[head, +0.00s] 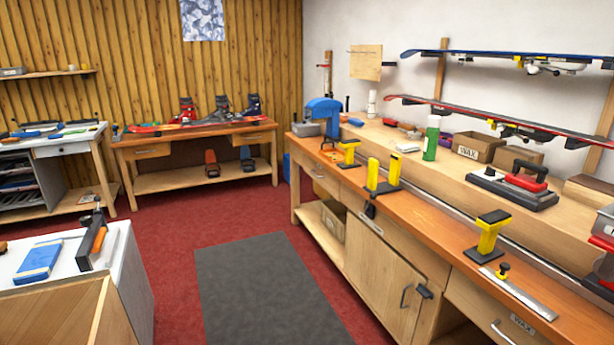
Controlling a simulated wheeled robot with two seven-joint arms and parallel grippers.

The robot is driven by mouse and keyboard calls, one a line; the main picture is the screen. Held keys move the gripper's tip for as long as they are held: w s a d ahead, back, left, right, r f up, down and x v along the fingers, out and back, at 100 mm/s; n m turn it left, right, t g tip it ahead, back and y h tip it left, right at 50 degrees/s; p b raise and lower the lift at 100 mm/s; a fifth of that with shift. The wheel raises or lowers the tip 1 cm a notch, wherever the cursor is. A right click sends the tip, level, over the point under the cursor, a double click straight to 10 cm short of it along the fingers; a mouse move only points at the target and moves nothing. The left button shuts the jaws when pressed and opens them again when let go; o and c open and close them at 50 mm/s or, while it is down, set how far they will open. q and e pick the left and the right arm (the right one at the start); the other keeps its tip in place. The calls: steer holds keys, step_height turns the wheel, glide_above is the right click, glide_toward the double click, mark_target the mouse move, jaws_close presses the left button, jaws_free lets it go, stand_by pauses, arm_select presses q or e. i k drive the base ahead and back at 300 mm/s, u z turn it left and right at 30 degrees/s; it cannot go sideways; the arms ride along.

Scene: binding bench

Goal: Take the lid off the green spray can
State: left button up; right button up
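The green spray can (431,142) stands upright on the raised back shelf of the long wooden workbench at the right. It has a pale band around it, and a light-coloured lid (434,121) appears to sit on its top. The can is small in the view, so the lid's edge is hard to make out. Neither of my grippers shows in the head view.
Yellow-and-black ski vises (382,180) stand along the workbench's front (430,217). A cardboard wax box (473,148) and a red-handled tool (522,178) are right of the can. Skis hang above on the wall. A grey mat (265,290) lies on clear red floor.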

mark_target(434, 121)
steer(key=u, duration=0.4)
steer(key=i, duration=2)
steer(key=z, duration=0.4)
steer(key=i, duration=1.45)
steer(key=z, duration=1.25)
